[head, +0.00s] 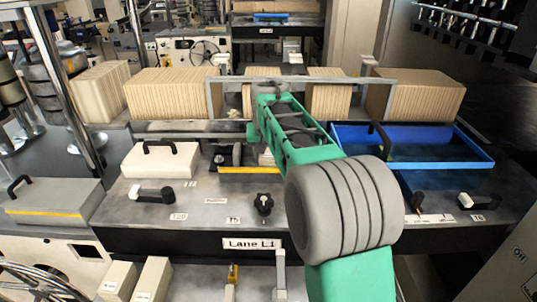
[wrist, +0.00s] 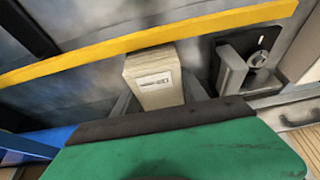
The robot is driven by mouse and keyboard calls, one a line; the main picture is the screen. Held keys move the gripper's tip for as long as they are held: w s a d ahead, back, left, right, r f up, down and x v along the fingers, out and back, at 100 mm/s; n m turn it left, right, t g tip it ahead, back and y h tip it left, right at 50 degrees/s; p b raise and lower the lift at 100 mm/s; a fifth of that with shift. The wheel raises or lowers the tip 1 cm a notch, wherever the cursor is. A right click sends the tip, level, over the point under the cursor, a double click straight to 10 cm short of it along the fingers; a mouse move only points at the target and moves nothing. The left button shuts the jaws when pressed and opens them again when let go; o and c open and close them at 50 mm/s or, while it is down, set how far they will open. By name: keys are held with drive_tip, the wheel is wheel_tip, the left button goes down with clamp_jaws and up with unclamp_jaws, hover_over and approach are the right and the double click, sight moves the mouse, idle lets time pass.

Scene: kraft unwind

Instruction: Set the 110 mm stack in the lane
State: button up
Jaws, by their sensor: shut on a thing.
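A tan stack (wrist: 155,78) with a white printed label shows in the wrist view, below the yellow strip in the picture. My gripper (wrist: 158,104) is shut on it, with grey fingers at its left and right sides. The green and black housing of my gripper hides the lower part of the stack. I cannot read the label's size, nor tell whether the stack touches the surface. In the head view my green arm hides most of the gripper. The lane's yellow strip (head: 250,170) lies left of my arm, behind the "Lane L1" sign (head: 252,244).
A blue tray (head: 483,158) lies right of my arm. Several kraft stacks (head: 165,95) stand in a row behind a grey frame (head: 213,100). A white block with a black handle (head: 160,163) sits left. A grey clamp-like fitting (wrist: 232,68) stands close right of the stack.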

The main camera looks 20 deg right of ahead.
drive_tip(key=shift+r, duration=0.1)
drive_tip(key=o, duration=1.6)
drive_tip(key=shift+c, duration=0.2)
